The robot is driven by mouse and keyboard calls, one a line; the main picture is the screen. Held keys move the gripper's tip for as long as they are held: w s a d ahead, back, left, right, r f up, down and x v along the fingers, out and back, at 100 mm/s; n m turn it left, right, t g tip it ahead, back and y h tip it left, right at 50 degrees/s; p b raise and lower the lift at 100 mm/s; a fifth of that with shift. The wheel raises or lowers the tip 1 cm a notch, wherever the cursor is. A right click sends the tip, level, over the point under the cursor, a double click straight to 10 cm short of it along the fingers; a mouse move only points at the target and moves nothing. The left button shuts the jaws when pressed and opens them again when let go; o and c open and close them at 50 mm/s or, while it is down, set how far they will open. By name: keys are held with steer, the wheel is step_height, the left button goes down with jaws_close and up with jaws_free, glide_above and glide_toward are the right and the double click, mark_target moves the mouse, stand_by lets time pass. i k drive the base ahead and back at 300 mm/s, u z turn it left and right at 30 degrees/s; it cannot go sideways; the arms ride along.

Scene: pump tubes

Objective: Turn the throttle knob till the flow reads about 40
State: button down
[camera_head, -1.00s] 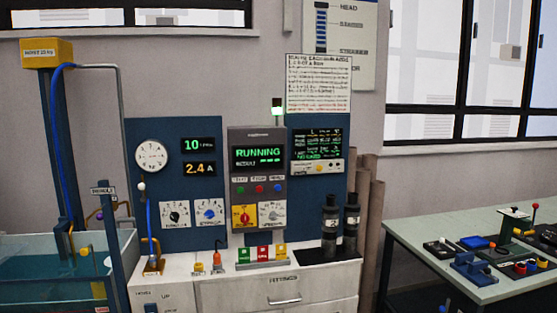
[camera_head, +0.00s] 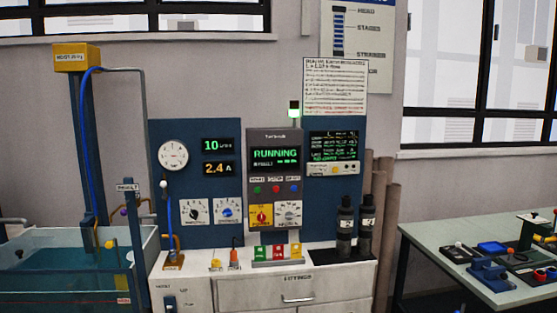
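Two dial knobs sit low on the blue panel (camera_head: 210,135): a dark knob on a white plate (camera_head: 193,211) and a blue knob on a white plate (camera_head: 228,210). Their labels are too small to read, so I cannot tell which is the throttle. A green display (camera_head: 217,145) above them reads 10, seemingly in litres per minute. An amber display (camera_head: 218,169) reads 2.4 A. A round white gauge (camera_head: 173,155) is left of the displays. The grey control box (camera_head: 274,140) shows RUNNING in green. My gripper is out of view.
A water tank (camera_head: 60,268) and a yellow-topped hoist post (camera_head: 77,58) stand at left. A tool-covered table (camera_head: 430,250) stands at right.

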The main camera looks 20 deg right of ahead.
mark_target(194, 214)
steer(key=u, duration=0.05)
steer(key=i, duration=0.95)
steer(key=z, duration=0.05)
